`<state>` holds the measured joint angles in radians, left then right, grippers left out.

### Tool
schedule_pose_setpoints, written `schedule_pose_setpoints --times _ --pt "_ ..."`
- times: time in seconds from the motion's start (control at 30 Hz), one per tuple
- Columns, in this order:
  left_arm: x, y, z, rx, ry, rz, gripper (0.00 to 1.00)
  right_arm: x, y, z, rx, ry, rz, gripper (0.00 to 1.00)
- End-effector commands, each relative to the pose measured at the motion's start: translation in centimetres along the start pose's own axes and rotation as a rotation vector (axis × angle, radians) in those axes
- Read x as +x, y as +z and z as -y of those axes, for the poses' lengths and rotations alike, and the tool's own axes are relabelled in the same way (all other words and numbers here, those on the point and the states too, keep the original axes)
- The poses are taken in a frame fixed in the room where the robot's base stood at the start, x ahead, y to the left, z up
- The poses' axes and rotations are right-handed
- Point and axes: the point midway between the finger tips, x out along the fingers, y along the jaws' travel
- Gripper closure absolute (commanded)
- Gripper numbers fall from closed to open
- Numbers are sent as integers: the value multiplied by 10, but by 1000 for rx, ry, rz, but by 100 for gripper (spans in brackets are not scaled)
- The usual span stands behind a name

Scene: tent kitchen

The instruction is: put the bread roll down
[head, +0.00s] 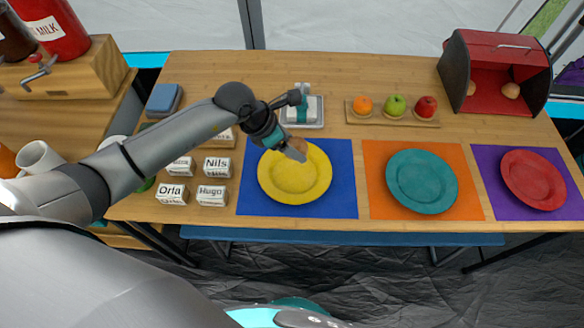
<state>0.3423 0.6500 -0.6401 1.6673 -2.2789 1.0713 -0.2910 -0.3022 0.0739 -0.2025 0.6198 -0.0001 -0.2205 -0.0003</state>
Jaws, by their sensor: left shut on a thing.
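My left gripper (294,152) reaches in from the left and is shut on a small brown bread roll (298,144), mostly hidden by the fingers. The roll shows over the far part of the yellow plate (295,193); I cannot tell whether it touches the plate. The yellow plate lies on a blue mat (345,205) on the wooden table. A red bread bin (497,43) stands open at the far right, with another roll (511,90) inside. My right gripper is not in view.
A teal plate (421,181) and a red plate (533,180) lie to the right. A fruit board (390,119) and a white butter dish (302,110) stand behind. Name boxes (212,196) stand left of the blue mat.

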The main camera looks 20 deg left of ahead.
Motion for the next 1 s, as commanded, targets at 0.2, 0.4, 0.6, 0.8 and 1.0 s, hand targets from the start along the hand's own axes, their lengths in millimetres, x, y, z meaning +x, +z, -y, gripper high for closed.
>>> schedule_pose_setpoints --times 0.2,0.4,0.6,0.8,1.0 --pt "41 -24 0 0 -1 -1 78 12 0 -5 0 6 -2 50" --pt "56 -32 0 0 -1 0 78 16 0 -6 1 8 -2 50" --pt "82 -47 0 0 -1 -1 78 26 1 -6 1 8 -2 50" --pt "86 -49 0 2 0 1 78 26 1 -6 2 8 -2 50" --pt "87 -50 0 2 0 1 78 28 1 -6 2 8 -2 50"
